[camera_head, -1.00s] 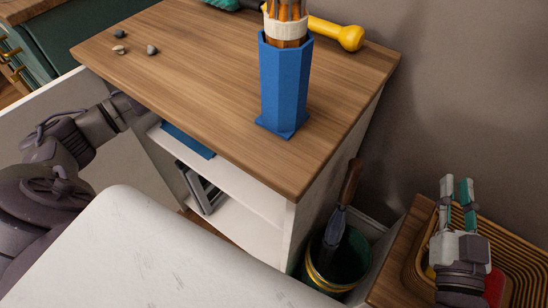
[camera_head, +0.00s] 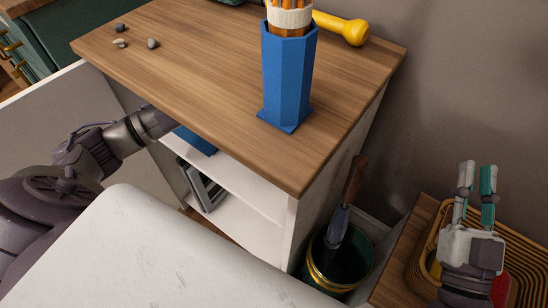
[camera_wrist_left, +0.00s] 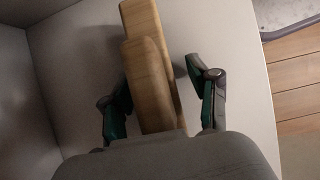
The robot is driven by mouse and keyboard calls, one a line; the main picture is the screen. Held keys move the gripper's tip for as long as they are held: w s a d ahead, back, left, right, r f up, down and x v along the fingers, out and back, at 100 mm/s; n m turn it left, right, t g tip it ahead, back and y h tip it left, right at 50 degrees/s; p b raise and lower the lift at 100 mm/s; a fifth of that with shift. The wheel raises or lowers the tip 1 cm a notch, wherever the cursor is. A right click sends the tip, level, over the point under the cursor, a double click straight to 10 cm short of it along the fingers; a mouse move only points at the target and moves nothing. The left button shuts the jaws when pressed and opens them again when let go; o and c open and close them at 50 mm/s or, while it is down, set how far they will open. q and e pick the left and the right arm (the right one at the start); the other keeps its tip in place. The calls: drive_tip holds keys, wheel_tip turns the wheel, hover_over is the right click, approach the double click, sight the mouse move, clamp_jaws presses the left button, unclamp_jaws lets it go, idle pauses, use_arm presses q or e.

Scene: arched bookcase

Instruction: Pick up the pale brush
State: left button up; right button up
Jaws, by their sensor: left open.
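A pale wooden object, which looks like the pale brush (camera_wrist_left: 150,85), lies on a white shelf board in the left wrist view. My left gripper (camera_wrist_left: 158,76) is open, with one dark green finger on each side of the brush. I cannot tell whether the fingers touch it, and its near end is hidden behind the gripper body. In the head view my left arm reaches into the white cabinet below the wooden top; the left gripper and brush are hidden there. My right gripper (camera_head: 477,168) is open and empty above a wicker basket at the lower right.
A blue pen holder (camera_head: 287,80) stands on the wooden cabinet top (camera_head: 190,75), with a yellow dumbbell-like object (camera_head: 342,28) and small stones (camera_head: 120,43) behind. A green bin (camera_head: 318,265) holding a wooden-handled tool stands beside the cabinet. The wicker basket (camera_head: 425,250) is at right.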

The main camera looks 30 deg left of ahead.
use_arm(q)
clamp_jaws()
drive_tip(key=shift+r, duration=0.15)
idle(0.4)
